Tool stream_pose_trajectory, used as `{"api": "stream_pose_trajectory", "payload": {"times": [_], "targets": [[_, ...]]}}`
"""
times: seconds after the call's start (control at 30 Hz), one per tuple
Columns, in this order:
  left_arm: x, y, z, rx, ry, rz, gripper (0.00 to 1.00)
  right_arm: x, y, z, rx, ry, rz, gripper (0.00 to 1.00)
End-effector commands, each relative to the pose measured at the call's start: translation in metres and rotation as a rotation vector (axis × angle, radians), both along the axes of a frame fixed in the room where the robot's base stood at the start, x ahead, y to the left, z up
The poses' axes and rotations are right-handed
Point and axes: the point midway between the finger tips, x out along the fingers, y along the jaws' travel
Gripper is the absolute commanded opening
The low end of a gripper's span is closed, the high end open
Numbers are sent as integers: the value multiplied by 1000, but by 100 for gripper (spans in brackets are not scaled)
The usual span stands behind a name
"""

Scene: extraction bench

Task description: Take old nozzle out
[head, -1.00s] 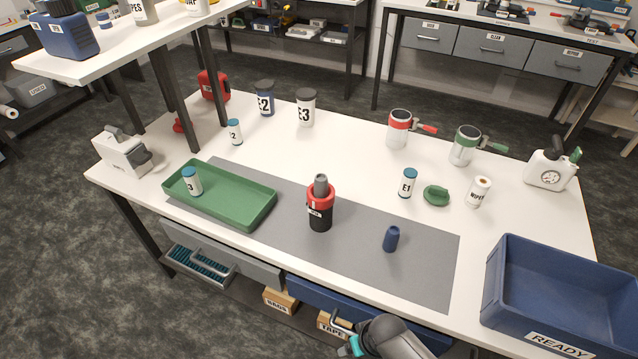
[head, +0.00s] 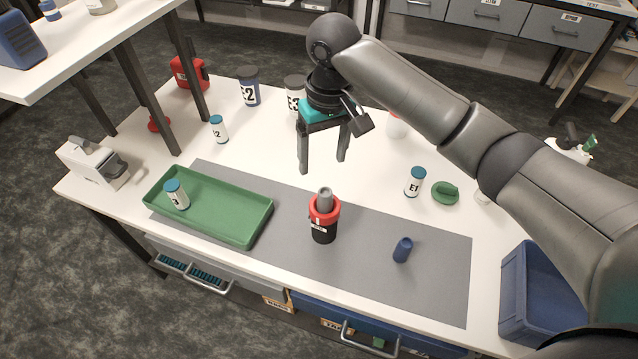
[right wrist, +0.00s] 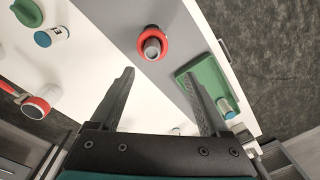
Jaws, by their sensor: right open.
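A grey nozzle (head: 325,196) stands upright in the top of a black holder (head: 323,233) with a red collar (head: 324,211), on the grey mat. In the right wrist view the nozzle (right wrist: 152,48) and red collar (right wrist: 151,37) show from above, beyond the fingertips. My right gripper (head: 323,165) is open and empty, fingers pointing down, above and behind the holder and apart from it. It also shows in the right wrist view (right wrist: 157,73). A dark blue cylindrical piece (head: 402,250) stands on the mat, right of the holder. My left gripper is not in view.
A green tray (head: 240,236) with a small bottle (head: 176,194) lies left of the holder. Bottle E1 (head: 414,182) and a green piece (head: 445,193) stand right. A blue bin (head: 520,290) is at the right edge. A raised shelf (head: 90,50) overhangs the back left.

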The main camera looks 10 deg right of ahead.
Motion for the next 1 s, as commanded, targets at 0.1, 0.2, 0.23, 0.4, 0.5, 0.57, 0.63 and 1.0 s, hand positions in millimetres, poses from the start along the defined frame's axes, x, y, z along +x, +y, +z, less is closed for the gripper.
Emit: {"api": "stream_pose_trajectory", "payload": {"times": [0.1,0.2,0.23,0.4,0.5,0.57,0.63,1.0], "targets": [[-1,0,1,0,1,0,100,0,-9,20,-37,12,-5,80],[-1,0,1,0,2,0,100,-1,-11,24,-51,21,-8,80],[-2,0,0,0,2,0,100,-2,-12,22,-52,22,-8,80],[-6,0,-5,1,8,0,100,-3,-12,-7,-52,27,-10,80],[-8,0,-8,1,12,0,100,-2,-12,-30,-52,25,-9,80],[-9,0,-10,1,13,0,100,-2,-12,-42,-52,26,-9,80],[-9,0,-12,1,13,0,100,-2,-12,-54,-51,23,-9,80],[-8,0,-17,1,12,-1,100,-3,-10,-88,-51,22,-8,80]]}}
